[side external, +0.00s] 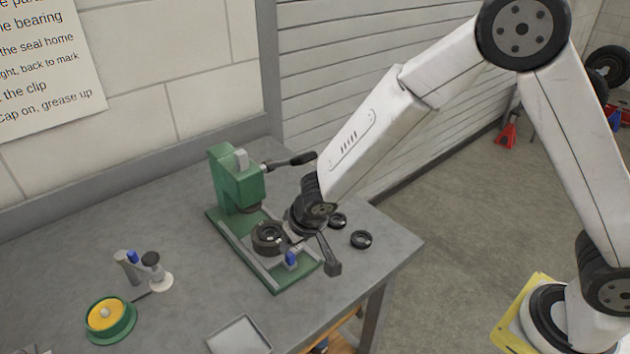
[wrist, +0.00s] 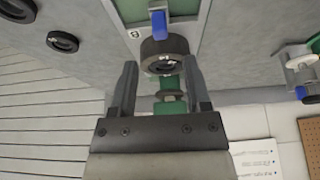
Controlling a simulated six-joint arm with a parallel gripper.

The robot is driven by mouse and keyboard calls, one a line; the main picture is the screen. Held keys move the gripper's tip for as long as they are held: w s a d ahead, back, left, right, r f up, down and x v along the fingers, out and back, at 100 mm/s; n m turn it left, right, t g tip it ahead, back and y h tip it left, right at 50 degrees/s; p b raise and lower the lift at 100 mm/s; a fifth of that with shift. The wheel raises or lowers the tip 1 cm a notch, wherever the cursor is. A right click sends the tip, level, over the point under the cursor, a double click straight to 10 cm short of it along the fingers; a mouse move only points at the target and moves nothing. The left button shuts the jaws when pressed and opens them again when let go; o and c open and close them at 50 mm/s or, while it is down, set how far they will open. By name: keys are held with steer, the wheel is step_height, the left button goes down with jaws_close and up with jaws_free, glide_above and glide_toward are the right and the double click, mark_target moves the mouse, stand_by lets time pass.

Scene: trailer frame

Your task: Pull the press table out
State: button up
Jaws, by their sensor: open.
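The green press (side external: 235,180) stands on the workbench, with its ram and black lever above a low base. The press table lies in the base (side external: 293,283) and is partly hidden by my arm. A black round hub (side external: 267,238) sits at the table; it also shows in the wrist view (wrist: 165,52). A blue tab (side external: 291,259) is at the table's front end, and shows in the wrist view (wrist: 159,25) beyond the hub. My gripper (side external: 290,236) is open at the right of the hub. In the wrist view its fingers (wrist: 160,66) stand apart on either side of the hub's near edge; contact is unclear.
Two black rings (side external: 361,239) lie on the bench right of the press. A green and yellow round container (side external: 110,317), a small stand with a blue part (side external: 145,269) and a grey tray (side external: 239,337) are to the left and front. The bench (side external: 400,245) has bare room at its right corner.

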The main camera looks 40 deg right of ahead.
mark_target(290, 254)
steer(key=shift+s+r, duration=0.15)
steer(key=shift+r, duration=0.15)
steer(key=shift+w+r+g, duration=0.1)
steer(key=shift+w+g, duration=0.65)
steer(key=shift+g, duration=0.4)
steer(key=shift+w+r+g, duration=0.1)
steer(key=shift+w+g, duration=0.65)
steer(key=shift+g, duration=0.4)
steer(key=shift+f, duration=0.1)
steer(key=shift+f, duration=3.8)
steer(key=shift+c, duration=0.2)
jaws_close()
